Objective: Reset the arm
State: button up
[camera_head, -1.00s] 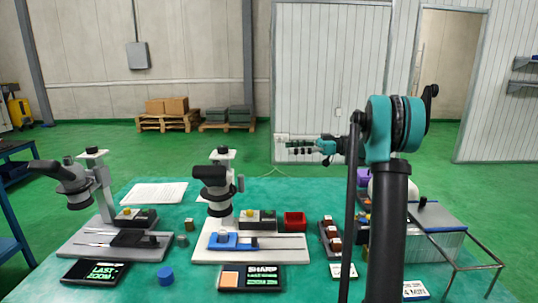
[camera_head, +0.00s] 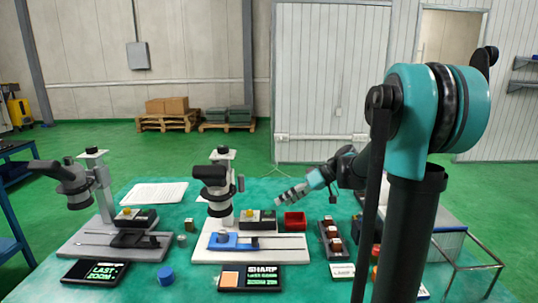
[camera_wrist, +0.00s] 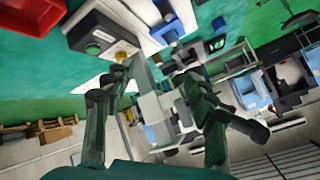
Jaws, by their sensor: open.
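My arm (camera_head: 438,110) rises at the right of the head view, and its forearm reaches left over the green table (camera_head: 270,190). My gripper (camera_head: 281,197) points left and down, above the table near the red bin (camera_head: 295,221) and right of the middle microscope (camera_head: 215,188). In the wrist view my gripper (camera_wrist: 165,85) shows two dark fingers spread apart with nothing held between them. The view there is tilted, with the red bin (camera_wrist: 32,14) at the top left.
A second microscope (camera_head: 75,190) stands at the left. A blue cylinder (camera_head: 166,276) and two black display panels (camera_head: 250,278) lie at the front. A dark rack with several blocks (camera_head: 333,238) and a wire-framed box (camera_head: 452,240) are at the right.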

jog(key=s+d+f+m+t+h, duration=0.1)
jog(key=s+d+f+m+h, duration=0.2)
jog(key=s, duration=0.4)
jog(key=s+d+f+m+t+h, duration=0.1)
jog(key=s+d+f+m+h, duration=0.2)
jog(key=s+d+f, duration=0.2)
jog(key=s+d+f+m+t+h, duration=0.1)
jog(key=s+d+f+h, duration=0.3)
jog(key=s+f, duration=0.4)
jog(key=shift+s+d+f+m, duration=0.15)
jog(key=shift+s+d+m, duration=0.3)
jog(key=shift+s+m, duration=0.4)
